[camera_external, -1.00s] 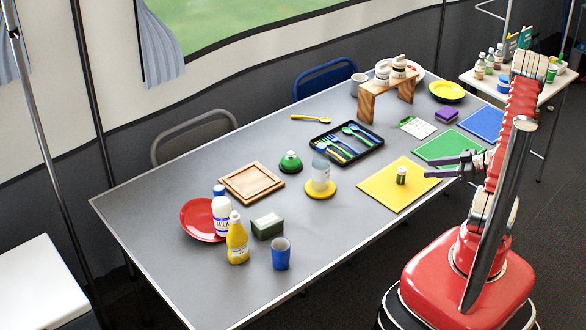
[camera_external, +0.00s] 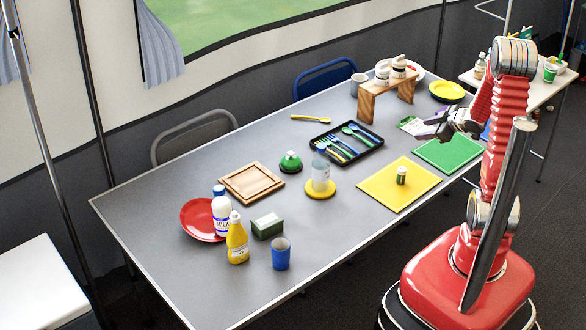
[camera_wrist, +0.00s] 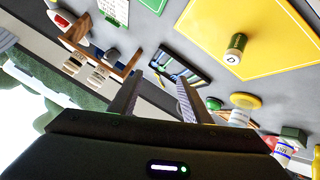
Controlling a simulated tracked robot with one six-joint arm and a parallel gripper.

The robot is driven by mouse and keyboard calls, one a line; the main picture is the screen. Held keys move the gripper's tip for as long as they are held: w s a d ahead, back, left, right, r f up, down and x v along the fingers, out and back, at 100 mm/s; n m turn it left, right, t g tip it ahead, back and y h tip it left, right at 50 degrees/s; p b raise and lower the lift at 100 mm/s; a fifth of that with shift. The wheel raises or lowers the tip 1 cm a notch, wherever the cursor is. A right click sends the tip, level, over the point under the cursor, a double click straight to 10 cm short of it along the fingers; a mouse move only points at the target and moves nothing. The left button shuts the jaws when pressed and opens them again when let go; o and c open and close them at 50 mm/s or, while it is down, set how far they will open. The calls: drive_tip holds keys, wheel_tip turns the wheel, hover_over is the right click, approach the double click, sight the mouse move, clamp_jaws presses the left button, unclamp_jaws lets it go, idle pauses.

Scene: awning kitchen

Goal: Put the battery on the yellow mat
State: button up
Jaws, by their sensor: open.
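The battery (camera_external: 401,175), green with a pale band, stands upright on the yellow mat (camera_external: 377,189). In the wrist view the battery (camera_wrist: 235,48) also stands on the yellow mat (camera_wrist: 285,28), apart from my gripper. My gripper (camera_external: 432,125) is open and empty, raised above the table to the upper right of the battery. In the wrist view both fingers of my gripper (camera_wrist: 158,88) show with a gap between them and nothing held.
A green mat (camera_external: 448,153) lies right of the yellow one. A black cutlery tray (camera_external: 352,158), a bottle on a yellow coaster (camera_external: 320,192) and a wooden stand (camera_external: 367,106) are nearby.

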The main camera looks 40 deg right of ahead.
drive_tip(key=s+a+r+m+g+h, duration=0.1)
drive_tip(key=a+r+m+h, duration=0.1)
drive_tip(key=a+r, duration=0.35)
drive_tip(key=s+a+r+m+g+h, duration=0.1)
drive_tip(key=a+r+h, duration=0.15)
drive_tip(key=r, duration=0.55)
drive_tip(key=s+a+r+g+y, duration=0.1)
drive_tip(key=s+a+y, duration=0.1)
drive_tip(key=s+a, duration=0.5)
drive_tip(key=s+a+r+m+g+y, duration=0.1)
drive_tip(key=s+a+r+y, duration=0.1)
drive_tip(key=s+a, duration=0.6)
drive_tip(key=a+y, duration=0.1)
drive_tip(key=a, duration=0.5)
drive_tip(key=shift+s+a+r+m+g, duration=0.2)
drive_tip(key=shift+a+r+m+g, duration=0.1)
drive_tip(key=shift+a+g, duration=0.1)
